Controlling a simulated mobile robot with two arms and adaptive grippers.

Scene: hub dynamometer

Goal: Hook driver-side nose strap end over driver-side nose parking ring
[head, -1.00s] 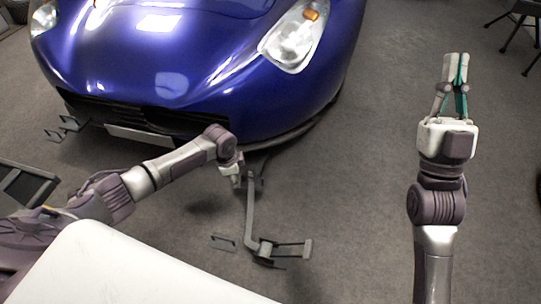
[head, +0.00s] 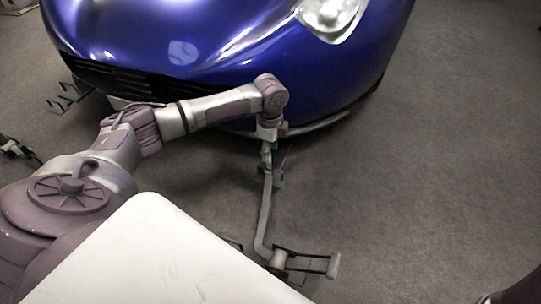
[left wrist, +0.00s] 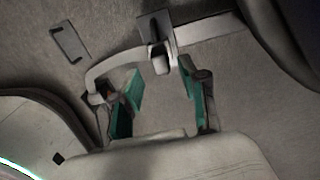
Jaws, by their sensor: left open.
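My left gripper (head: 268,143) is low in front of the blue car's nose, at the upper end of a bent grey bar (head: 265,210). In the left wrist view my left gripper (left wrist: 162,100) has its green-padded fingers spread, with nothing clearly held between them. The grey bar (left wrist: 205,28) curves across that view, and its end passes near the left finger. A small dark and orange piece shows beside that finger. I cannot tell for certain which piece is the strap end or the parking ring. My right gripper is out of view.
The blue car (head: 200,50) fills the top of the head view, its front lip close beyond my left gripper. A bracket (head: 333,266) stands at the bar's lower end. A dark bracket (head: 62,100) is at the far left.

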